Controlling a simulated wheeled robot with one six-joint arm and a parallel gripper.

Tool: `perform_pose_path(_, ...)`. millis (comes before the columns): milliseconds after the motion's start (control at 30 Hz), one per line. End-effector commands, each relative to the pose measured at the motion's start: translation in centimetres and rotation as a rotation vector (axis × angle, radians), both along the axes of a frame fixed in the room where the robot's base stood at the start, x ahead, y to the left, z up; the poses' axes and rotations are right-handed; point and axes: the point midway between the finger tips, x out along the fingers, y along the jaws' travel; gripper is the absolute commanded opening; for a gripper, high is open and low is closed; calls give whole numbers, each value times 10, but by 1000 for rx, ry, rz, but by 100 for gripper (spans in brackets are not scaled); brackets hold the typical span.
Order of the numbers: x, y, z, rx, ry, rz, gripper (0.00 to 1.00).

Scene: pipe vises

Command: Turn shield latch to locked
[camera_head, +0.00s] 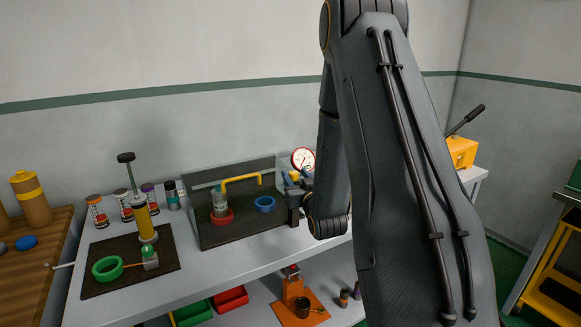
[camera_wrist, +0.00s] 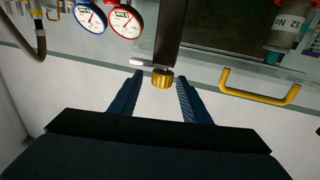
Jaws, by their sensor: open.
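The transparent shield shows in the head view as a clear panel in front of a dark bay, with a yellow handle (camera_head: 241,179). That handle also shows at the right of the wrist view (camera_wrist: 260,91). In the wrist view a ridged yellow knob (camera_wrist: 162,79) with a short grey bar beside it sits at the end of a dark post; it looks like the latch. My gripper (camera_wrist: 160,76) is open, its two blue fingers on either side of the knob. I cannot tell whether they touch it. My arm hides most of the gripper in the head view.
Two round gauges (camera_wrist: 108,19) are at the upper left of the wrist view, near a hose. Behind the shield are a bottle (camera_head: 220,203) on a red ring and a blue ring (camera_head: 265,204). A dark mat (camera_head: 115,283) with a green ring lies left on the bench.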

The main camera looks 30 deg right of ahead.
Motion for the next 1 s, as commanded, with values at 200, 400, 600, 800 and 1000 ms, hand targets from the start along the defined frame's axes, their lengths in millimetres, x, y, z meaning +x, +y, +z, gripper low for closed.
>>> perform_pose_path(200,34,-4,1,0,1,4,43)
perform_pose_path(400,52,-9,1,0,1,1,43)
perform_pose_path(600,56,-11,0,0,1,-1,43)
perform_pose_path(800,55,-12,0,0,1,-2,31)
perform_pose_path(1000,55,-12,0,0,1,-2,2)
